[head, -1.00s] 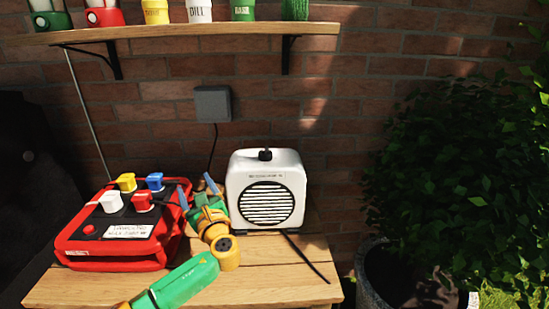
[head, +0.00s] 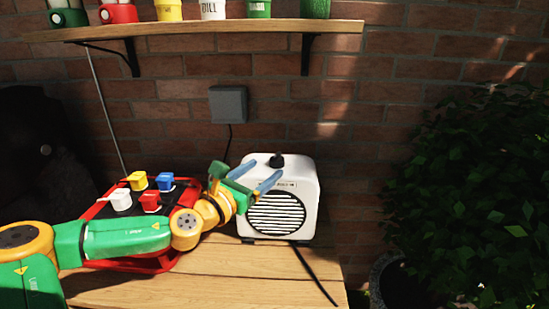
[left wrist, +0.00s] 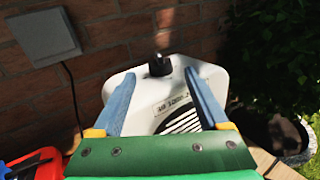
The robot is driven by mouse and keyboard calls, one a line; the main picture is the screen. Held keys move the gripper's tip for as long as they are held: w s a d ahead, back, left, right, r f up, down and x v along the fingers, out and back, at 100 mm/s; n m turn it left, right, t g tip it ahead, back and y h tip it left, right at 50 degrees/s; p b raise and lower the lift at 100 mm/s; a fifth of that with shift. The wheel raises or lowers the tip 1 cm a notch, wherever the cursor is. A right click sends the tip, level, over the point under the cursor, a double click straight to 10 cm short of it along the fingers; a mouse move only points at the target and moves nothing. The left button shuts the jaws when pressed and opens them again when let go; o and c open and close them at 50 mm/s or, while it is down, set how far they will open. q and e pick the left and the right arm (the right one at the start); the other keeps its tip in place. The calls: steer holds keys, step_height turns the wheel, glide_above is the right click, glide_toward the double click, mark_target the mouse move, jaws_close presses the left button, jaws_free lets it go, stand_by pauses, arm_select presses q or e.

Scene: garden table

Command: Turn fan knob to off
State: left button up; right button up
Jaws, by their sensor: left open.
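The white fan (head: 306,208) stands upright on the wooden table, with a round slatted grille on its front. Its black knob (head: 277,160) sits on top; it also shows in the left wrist view (left wrist: 160,64). My left gripper (head: 262,172) is open and empty in front of the upper part of the fan. In the left wrist view its two blue fingers (left wrist: 157,88) are spread, with the knob between and beyond their tips. The fingers look apart from the knob. The knob's setting is too small to read. My right gripper is not in view.
A red power box (head: 100,205) with several coloured plugs stands on the table (head: 215,288), partly behind my left arm. A shelf (head: 200,30) with pots runs above. A grey wall box (head: 228,103) hangs behind. A leafy plant (head: 455,190) stands at the right.

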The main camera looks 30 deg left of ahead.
mark_target(274, 162)
arm_select(q)
steer(key=w, duration=0.1)
steer(key=w+p, duration=0.2)
steer(key=shift+r, duration=0.25)
steer(key=shift+w+f, duration=0.1)
steer(key=shift+w, duration=0.45)
steer(key=shift+w+f, duration=0.15)
steer(key=shift+w, duration=0.1)
